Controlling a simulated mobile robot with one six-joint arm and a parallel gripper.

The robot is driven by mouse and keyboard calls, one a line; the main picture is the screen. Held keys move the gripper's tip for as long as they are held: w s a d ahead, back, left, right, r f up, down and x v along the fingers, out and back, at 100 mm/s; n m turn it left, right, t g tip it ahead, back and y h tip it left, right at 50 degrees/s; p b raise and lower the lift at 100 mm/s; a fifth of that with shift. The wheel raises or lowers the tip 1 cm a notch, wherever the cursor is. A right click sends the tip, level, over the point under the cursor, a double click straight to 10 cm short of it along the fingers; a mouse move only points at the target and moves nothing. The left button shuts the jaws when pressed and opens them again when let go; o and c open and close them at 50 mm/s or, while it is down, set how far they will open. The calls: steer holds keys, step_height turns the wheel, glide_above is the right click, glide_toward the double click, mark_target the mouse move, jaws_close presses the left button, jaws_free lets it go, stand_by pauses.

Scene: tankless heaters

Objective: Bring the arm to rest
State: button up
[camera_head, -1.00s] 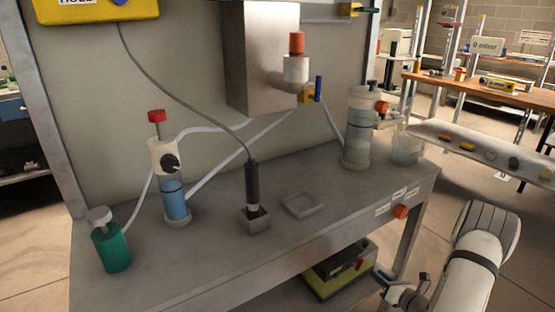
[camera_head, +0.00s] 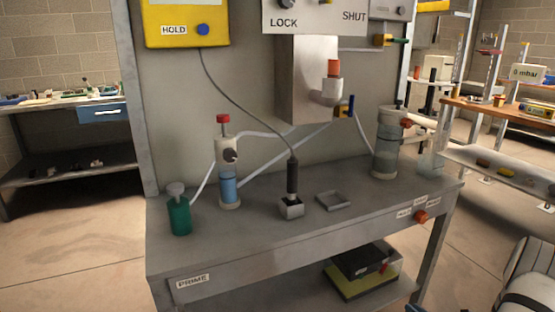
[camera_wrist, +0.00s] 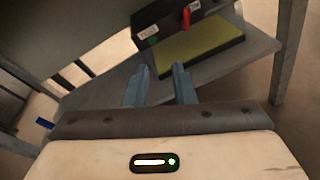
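My gripper (camera_wrist: 160,88) shows in the wrist view with its two blue-grey fingers apart and nothing between them. It points toward the lower shelf (camera_wrist: 98,96) of the bench, where a black box with a red handle (camera_wrist: 180,20) and a yellow-green pad (camera_wrist: 200,47) sit beyond the fingertips. In the head view my arm is at the lower right corner, in front of the bench and clear of its top. The fingers are not clearly seen there.
The grey bench (camera_head: 270,232) holds a green bottle (camera_head: 180,215), a blue-filled cylinder (camera_head: 229,188), a probe in a small block (camera_head: 291,208), a square tray (camera_head: 332,200) and a clear cylinder (camera_head: 387,155). An orange knob (camera_head: 420,217) sits on its front edge. Open floor lies at left.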

steer(key=s+a+r+n+g+y+p, duration=0.3)
steer(key=a+r+n+g+p, duration=0.3)
steer(key=a+r+n, duration=0.5)
steer(key=s+a+r+n+g+y+p, duration=0.3)
steer(key=a+r+n+g+p, duration=0.3)
steer(key=a+r, duration=0.95)
steer(key=s+r+n+h+p, duration=0.3)
steer(key=s+r+n+p, duration=0.1)
steer(key=r, duration=0.4)
steer(key=s+r+n+h+p, duration=0.4)
steer(key=s+r+n, duration=0.3)
steer(key=r+n, duration=0.2)
steer(key=s+a+r+n+h+p, duration=0.1)
steer(key=s+r+n+h+p, duration=0.3)
steer(key=r, duration=0.4)
steer(key=s+n, duration=0.1)
steer(key=n, duration=0.1)
steer(key=shift+s+r+n+p, duration=0.3)
steer(key=shift+r+p, duration=0.1)
steer(key=shift+a, duration=0.1)
